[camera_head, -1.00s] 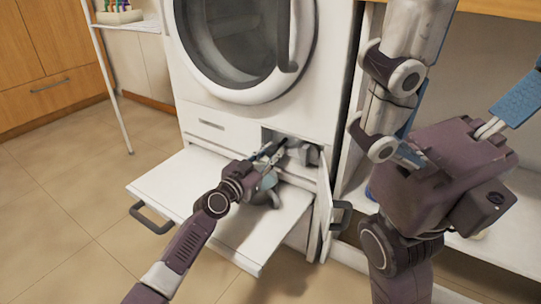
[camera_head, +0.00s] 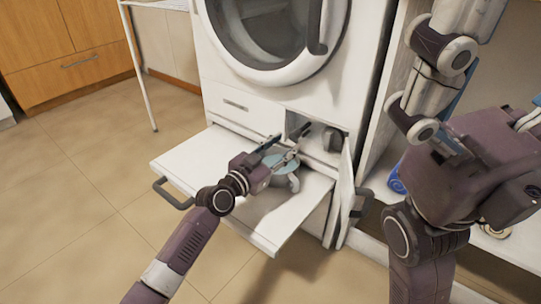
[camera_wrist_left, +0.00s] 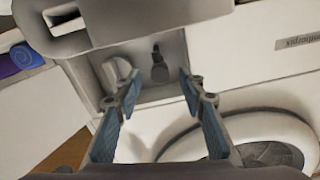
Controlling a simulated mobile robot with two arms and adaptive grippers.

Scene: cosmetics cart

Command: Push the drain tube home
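The washing machine's small lower compartment (camera_head: 310,122) is uncovered. A dark drain tube (camera_head: 304,130) points out of it, left of a round grey knob (camera_head: 333,139). My left gripper (camera_head: 283,150) is open and empty just in front of the compartment, apart from the tube. In the left wrist view, seemingly upside down, the open left gripper (camera_wrist_left: 158,80) has the dark tube (camera_wrist_left: 158,66) between and beyond its fingers. The pale knob (camera_wrist_left: 118,70) is left of it. How deep the tube sits cannot be told.
A shelf with a blue roll (camera_head: 397,180) is farther right. The tiled floor at left is free.

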